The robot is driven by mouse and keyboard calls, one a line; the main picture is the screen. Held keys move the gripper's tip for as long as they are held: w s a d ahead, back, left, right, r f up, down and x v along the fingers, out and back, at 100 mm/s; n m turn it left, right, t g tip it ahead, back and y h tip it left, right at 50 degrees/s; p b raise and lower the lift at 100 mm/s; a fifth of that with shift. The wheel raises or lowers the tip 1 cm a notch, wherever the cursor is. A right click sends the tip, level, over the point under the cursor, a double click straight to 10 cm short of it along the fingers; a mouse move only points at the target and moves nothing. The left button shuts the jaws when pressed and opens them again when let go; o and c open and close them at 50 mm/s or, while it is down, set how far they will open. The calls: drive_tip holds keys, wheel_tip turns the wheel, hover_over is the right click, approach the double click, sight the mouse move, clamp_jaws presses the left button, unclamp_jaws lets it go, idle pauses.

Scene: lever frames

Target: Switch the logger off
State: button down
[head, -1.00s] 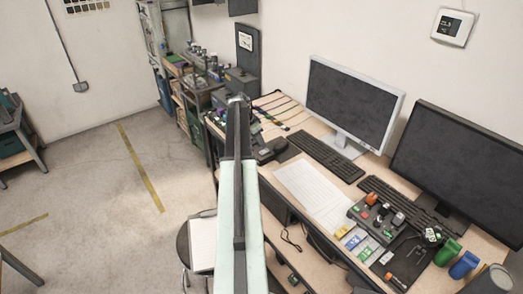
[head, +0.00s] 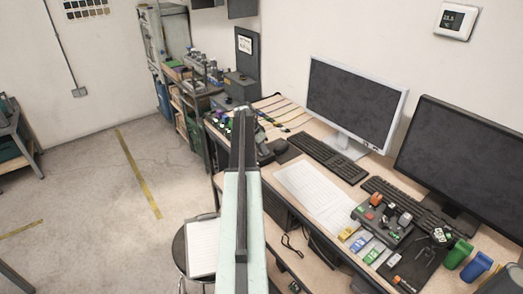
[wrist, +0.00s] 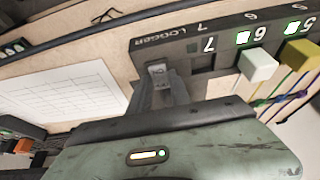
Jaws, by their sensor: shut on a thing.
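In the wrist view a dark strip (wrist: 113,58) lies upside down in the picture, marked "LOGGER", 7, 6 and 5. Green lights show beside 6 and 5; I see none lit beside 7. My gripper (wrist: 158,88) is at the strip below the word LOGGER, its fingers around a small grey switch piece (wrist: 157,70) and shut on it. The fingers partly hide the piece, so its position is unclear. In the head view my arm reaches to the desk's far end, and the fingertips there are too small to tell.
A white block (wrist: 258,66) and a yellow block (wrist: 299,58) stand at 6 and 5, close right of my gripper. Coloured cables run beyond them. On the desk are a paper sheet (head: 312,195), keyboards, two monitors (head: 355,103) and a control box (head: 385,217). The floor at left is open.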

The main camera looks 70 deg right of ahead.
drive_tip(key=shift+d+r+y+p, duration=0.3)
drive_tip(key=shift+p, duration=0.1)
drive_tip(key=shift+s+d+t+y+p, duration=0.1)
drive_tip(key=shift+d+t+y+p, duration=0.15)
drive_tip(key=shift+t+y, duration=0.2)
drive_tip(key=shift+a+f+t+y, duration=0.1)
drive_tip(key=shift+f+t+y, duration=0.05)
drive_tip(key=shift+t+y, duration=0.2)
drive_tip(key=c, duration=1.2)
unclamp_jaws()
drive_tip(key=shift+a, duration=0.1)
